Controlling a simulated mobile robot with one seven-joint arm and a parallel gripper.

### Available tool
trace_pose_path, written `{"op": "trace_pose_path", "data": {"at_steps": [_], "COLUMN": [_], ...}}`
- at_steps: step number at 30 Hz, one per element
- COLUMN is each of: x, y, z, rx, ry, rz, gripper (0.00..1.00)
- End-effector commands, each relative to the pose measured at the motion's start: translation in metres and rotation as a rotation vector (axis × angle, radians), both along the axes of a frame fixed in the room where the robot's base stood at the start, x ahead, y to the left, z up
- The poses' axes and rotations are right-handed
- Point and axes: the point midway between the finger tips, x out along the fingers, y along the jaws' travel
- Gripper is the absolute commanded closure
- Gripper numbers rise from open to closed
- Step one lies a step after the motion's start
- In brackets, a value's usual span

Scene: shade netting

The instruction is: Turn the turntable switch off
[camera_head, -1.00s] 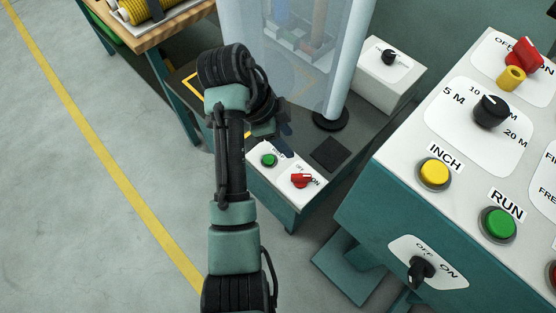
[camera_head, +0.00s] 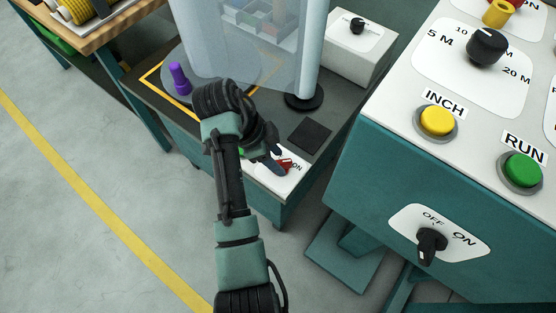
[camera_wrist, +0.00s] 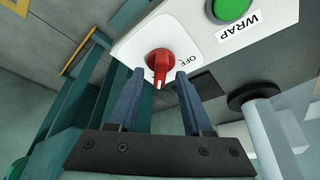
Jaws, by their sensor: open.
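A red rotary switch (camera_wrist: 160,66) sits on a white control plate (camera_wrist: 120,48) with OFF printed on its right in the wrist view. Its handle end points down in that picture, away from OFF. In the head view the red switch (camera_head: 286,164) is partly hidden behind my gripper (camera_head: 273,161), with ON beside it. My gripper (camera_wrist: 160,75) is open, its two blue-grey fingers on either side of the handle's lower end. I cannot tell whether they touch it. No turntable label is readable.
A green WRAP button (camera_wrist: 231,8) is beside the red switch. A clear sheet (camera_head: 240,45) and a column (camera_head: 307,50) stand near. A large control box (camera_head: 370,165) is at right.

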Motion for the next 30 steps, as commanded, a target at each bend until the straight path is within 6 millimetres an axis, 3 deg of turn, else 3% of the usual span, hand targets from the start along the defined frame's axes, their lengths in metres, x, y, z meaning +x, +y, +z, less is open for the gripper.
{"op": "trace_pose_path", "data": {"at_steps": [4,13,21,30], "x": [0.0002,0.0007,0.0006,0.0004], "y": [-0.0041,-0.0046,-0.0045,-0.0045], "z": [-0.0104,-0.0115,-0.0113,-0.011], "rx": [0.001,0.001,0.0,0.0], "ry": [0.001,0.0,0.0,0.001], "rz": [0.0,0.0,0.0,0.002], "gripper": [0.5,0.5,0.99,1.0]}}
